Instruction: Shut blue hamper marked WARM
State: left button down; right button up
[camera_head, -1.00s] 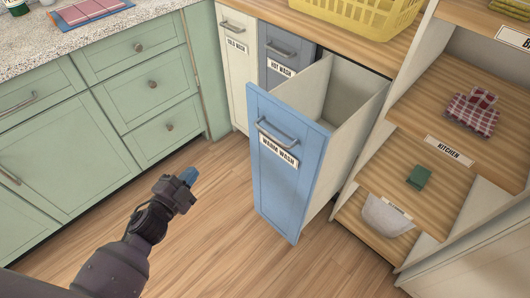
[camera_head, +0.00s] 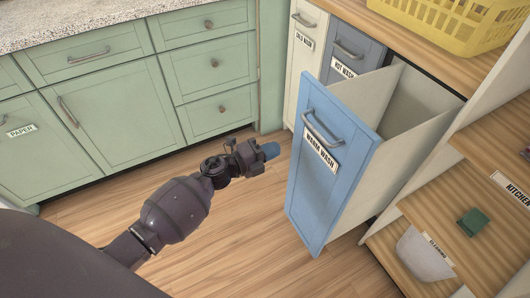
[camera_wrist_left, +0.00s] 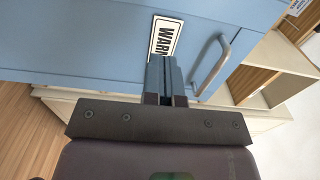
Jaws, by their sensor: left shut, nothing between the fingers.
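The blue hamper (camera_head: 318,205) marked WARM WASH is pulled well out from the cabinet, with its pale inside showing. Its metal handle (camera_head: 322,128) is above the label (camera_head: 321,153). In the left wrist view the blue front (camera_wrist_left: 95,45), the WARM label (camera_wrist_left: 164,38) and the handle (camera_wrist_left: 211,66) are ahead of my fingers. My left gripper (camera_head: 270,151) is shut and empty, just left of the hamper front and pointing at it. In the left wrist view the shut fingertips (camera_wrist_left: 164,62) overlap the label's lower end; I cannot tell whether they touch. My right gripper is not in view.
The grey HOT WASH front (camera_head: 350,62) and cream COLD WASH front (camera_head: 302,60) are shut behind. Green cabinets (camera_head: 110,110) stand at the left. Open shelves (camera_head: 455,180) with a white bowl (camera_head: 425,258) are close on the right. Wood floor (camera_head: 240,240) is clear.

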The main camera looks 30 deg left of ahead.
aim_at(307, 136)
pick_arm(q)
jog(key=b+x, duration=0.1)
jog(key=x, duration=0.7)
jog(key=shift+f, duration=0.15)
jog(key=shift+w+d, duration=0.3)
jog(key=shift+w, duration=0.05)
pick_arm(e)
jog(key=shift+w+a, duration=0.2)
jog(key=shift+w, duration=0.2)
pick_arm(q)
jog(key=shift+w+d, duration=0.1)
jog(key=shift+w, duration=0.05)
